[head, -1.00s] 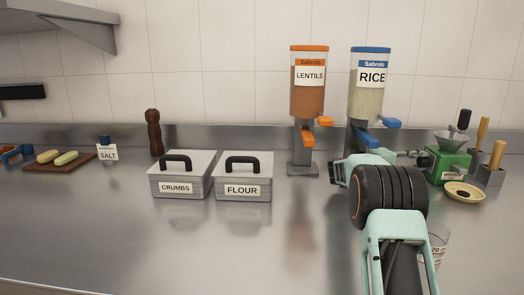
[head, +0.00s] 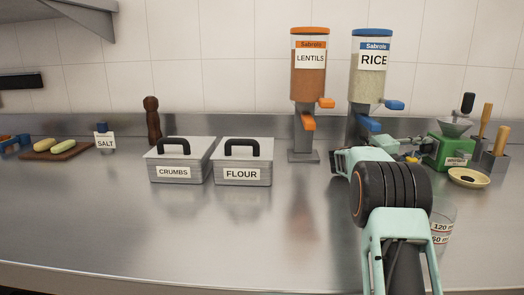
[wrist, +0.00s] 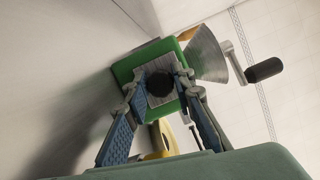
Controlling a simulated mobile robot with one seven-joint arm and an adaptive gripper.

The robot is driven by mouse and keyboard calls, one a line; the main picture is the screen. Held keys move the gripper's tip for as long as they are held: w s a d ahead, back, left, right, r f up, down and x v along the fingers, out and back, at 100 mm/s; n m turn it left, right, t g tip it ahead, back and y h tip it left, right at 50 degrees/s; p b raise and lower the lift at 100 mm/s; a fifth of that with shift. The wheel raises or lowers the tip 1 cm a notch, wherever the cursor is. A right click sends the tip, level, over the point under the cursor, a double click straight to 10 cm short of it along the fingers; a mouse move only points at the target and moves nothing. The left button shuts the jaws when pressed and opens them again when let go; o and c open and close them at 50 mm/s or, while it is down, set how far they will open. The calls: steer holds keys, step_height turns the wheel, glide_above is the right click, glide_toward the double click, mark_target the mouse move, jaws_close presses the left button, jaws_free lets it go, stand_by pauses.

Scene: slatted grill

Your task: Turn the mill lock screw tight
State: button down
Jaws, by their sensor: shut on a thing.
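The green mill (head: 447,152) stands at the right of the counter, with a grey funnel (head: 455,129) on top and a crank with a black handle (head: 467,103). In the wrist view the mill's green body (wrist: 125,68) fills the middle, and its dark round lock screw (wrist: 159,85) sits on a grey square plate. My gripper (wrist: 161,80) is shut on the lock screw, one finger on each side of it. In the head view my gripper (head: 424,160) reaches the mill's left side; the screw is too small to make out there.
A beige dish (head: 468,178) lies in front of the mill. A holder with wooden-handled tools (head: 494,160) stands to its right. A measuring cup (head: 442,224) is partly behind my arm. The rice dispenser (head: 371,85) stands behind my arm. The counter's front middle is clear.

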steer(key=shift+s+m+b, duration=0.15)
steer(key=shift+m+b, duration=0.15)
steer(key=shift+b, duration=0.15)
steer(key=c, duration=2.5)
jaws_free()
steer(key=shift+m+h+b, duration=0.3)
steer(key=shift+m+b, duration=0.1)
steer(key=shift+b, duration=0.3)
steer(key=shift+o, duration=0.5)
steer(key=shift+r, duration=0.1)
